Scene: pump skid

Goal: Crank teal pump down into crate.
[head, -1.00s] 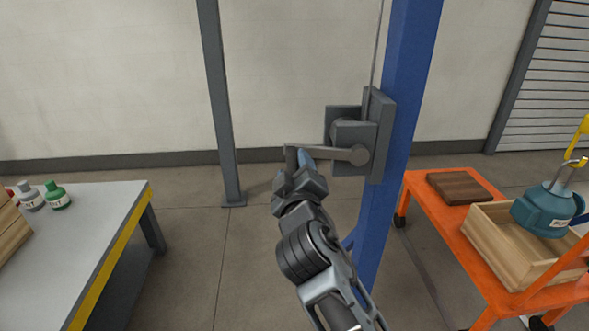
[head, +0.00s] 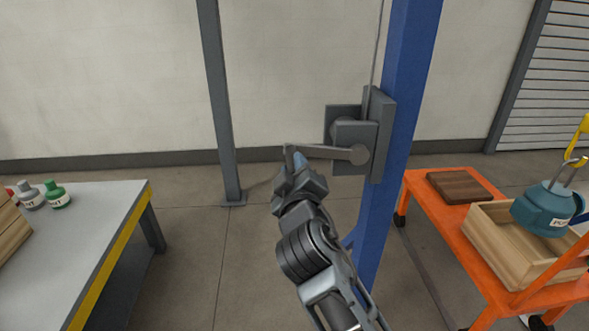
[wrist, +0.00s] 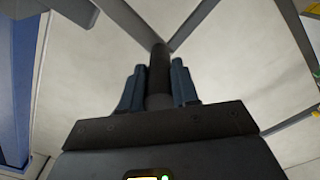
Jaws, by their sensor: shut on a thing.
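The teal pump (head: 543,208) hangs from a yellow hook (head: 577,160) at the right of the head view. It is over the wooden crate (head: 512,263), its lower part level with the crate's upper edge in the picture; whether it touches the crate I cannot tell. The winch (head: 355,130) is on the blue post, with its crank arm (head: 328,152) pointing left. My gripper (head: 296,165) is shut on the crank handle (wrist: 158,75), which stands between the two blue fingers in the wrist view.
The crate stands on an orange cart (head: 430,208) with a brown wooden block (head: 459,187). The blue post (head: 408,70) rises beside my arm. A grey table (head: 80,235) with bottles (head: 57,195) is at the left.

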